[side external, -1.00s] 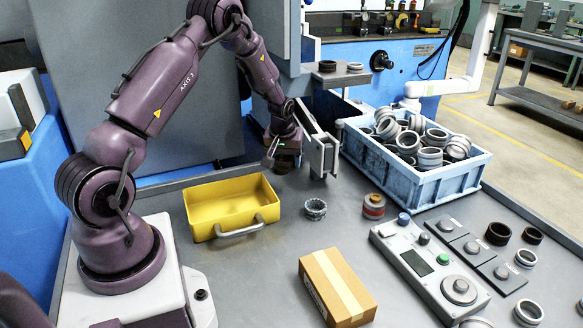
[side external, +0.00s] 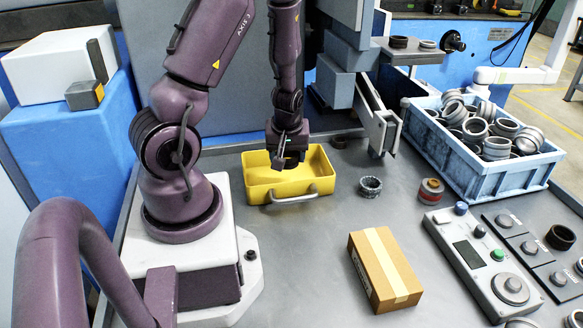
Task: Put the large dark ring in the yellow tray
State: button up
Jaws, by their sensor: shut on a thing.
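The yellow tray (side external: 262,190) stands on the grey table in front of my arm, its metal handle facing the camera. My gripper (side external: 289,158) points down over the tray's back right part and is shut on a dark ring (side external: 292,162). The ring looks small and dark here, and the fingers partly hide it. It overlaps the tray's inside in the picture; I cannot tell how high it is above the floor of the tray. Another dark ring (side external: 340,142) lies on the table behind and right of the tray.
A grey ring (side external: 370,187) and a red-banded ring (side external: 431,190) stand right of the tray. A blue crate (side external: 490,180) of metal rings is at the right. A cardboard box (side external: 384,270) and a control panel (side external: 480,255) are in front. Bare table surrounds the tray's front.

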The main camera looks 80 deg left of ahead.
notch_tip(320, 180, down, 7)
jog(key=shift+w+f, duration=0.1)
jog(key=shift+f, duration=0.05)
dwell(0.4)
jog(key=o, duration=1)
jog(key=shift+f, duration=0.1)
jog(key=w+v, duration=0.1)
jog(key=v, duration=1.1)
jog(key=w+d+r+m+t+h, duration=0.35)
jog(key=d+r+m, duration=0.25)
jog(key=d+r, duration=0.45)
jog(key=s+d+r+m, duration=0.2)
jog(key=d+r+m, duration=0.1)
jog(key=r, duration=0.1)
jog(key=s+d+r+m+t, duration=0.1)
jog(key=s+d+r+m, duration=0.1)
jog(key=d+r+m, duration=0.1)
jog(key=s+d+r+m, duration=0.2)
jog(key=d+r+m, duration=0.1)
jog(key=r, duration=0.2)
jog(key=shift+s+d+r+m+t, duration=0.1)
jog(key=shift+s+m+t, duration=0.05)
jog(key=shift+m+t, duration=0.15)
